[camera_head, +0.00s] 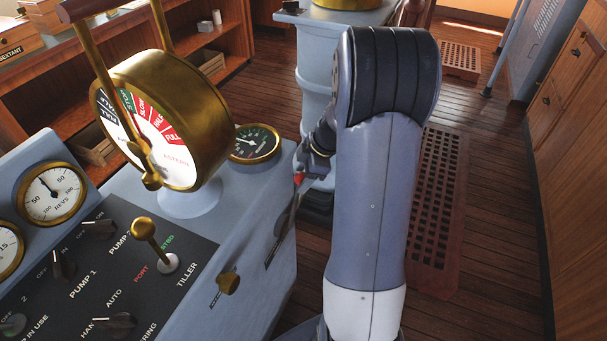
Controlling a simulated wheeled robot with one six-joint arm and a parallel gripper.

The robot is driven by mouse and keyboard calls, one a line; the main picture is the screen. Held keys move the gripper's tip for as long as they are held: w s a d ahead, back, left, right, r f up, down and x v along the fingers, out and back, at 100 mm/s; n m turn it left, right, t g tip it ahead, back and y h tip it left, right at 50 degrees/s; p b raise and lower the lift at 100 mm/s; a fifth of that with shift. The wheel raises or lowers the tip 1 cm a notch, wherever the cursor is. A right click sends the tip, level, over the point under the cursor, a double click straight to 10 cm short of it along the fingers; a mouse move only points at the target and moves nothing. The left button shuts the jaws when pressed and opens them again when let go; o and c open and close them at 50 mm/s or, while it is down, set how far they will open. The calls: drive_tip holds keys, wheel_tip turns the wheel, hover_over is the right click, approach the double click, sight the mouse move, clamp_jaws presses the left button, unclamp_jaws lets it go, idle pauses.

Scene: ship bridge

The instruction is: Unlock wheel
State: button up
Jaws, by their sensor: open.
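No whole steering wheel shows; a curved wooden piece (416,12) at the top edge may be part of one. A brass-knobbed lever (144,230) stands on the console panel near the labels PORT and TILLER. A brass knob (228,283) sits by a slot at the panel's right edge. Which part is the wheel lock, I cannot tell. My gripper (297,190) is at the console's right side, partly hidden behind my arm. It is open, with nothing seen in it. A thin dark slanted shape below its red part is hard to make out.
The blue console (245,235) fills the left, with a brass telegraph (165,110) rising from it. A blue pedestal (312,60) stands behind my arm. A floor grating (436,205) and open wooden floor lie right, before wooden cabinets (577,150). Shelves (190,55) stand behind.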

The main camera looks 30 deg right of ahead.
drive_tip(key=shift+f, duration=0.1)
drive_tip(key=shift+c, duration=0.5)
clamp_jaws()
